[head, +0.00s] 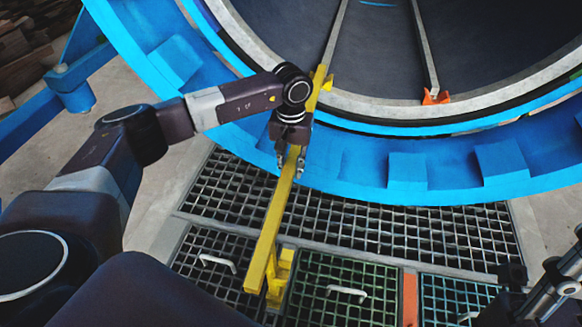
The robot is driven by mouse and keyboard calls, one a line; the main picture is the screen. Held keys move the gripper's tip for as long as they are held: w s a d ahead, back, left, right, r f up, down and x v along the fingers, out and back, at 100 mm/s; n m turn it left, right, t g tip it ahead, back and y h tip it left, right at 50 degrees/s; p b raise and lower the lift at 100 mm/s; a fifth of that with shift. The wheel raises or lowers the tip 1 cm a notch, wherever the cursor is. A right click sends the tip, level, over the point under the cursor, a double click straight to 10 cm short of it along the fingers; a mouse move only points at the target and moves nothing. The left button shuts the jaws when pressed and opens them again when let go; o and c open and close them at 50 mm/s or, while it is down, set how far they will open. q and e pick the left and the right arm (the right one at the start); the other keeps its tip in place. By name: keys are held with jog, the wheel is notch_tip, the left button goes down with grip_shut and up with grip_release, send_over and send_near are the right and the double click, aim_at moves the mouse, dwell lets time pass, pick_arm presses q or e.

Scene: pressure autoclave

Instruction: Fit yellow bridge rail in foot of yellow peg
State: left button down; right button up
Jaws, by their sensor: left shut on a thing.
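The yellow bridge rail (276,222) is a long bar running from the grated floor up to the rim of the blue autoclave mouth. My left gripper (290,164) is shut on it around its middle, from above. The rail's far end lies by a small yellow piece, seemingly the yellow peg (328,83), at the end of the left inner grey track. My arm and the angle hide whether the rail sits in its foot. The near end is beside a yellow stand (281,272). Dark and silver parts of my right arm show at the lower right; its jaws are unclear.
The blue autoclave ring (420,172) fills the upper part. An orange peg (435,97) sits at the right inner track's end. Floor grates with white handles (346,293) and an orange strip (410,298) lie in front. Wood is stacked at the upper left.

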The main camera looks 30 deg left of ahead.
pick_arm(q)
jog(key=shift+f+b, duration=0.3)
jog(key=shift+f, duration=0.2)
dwell(0.3)
jog(key=shift+r, duration=0.15)
jog(key=shift+r+p, duration=1)
jog(key=shift+r, duration=0.35)
jog(key=shift+f, duration=0.25)
dwell(0.4)
dwell(0.6)
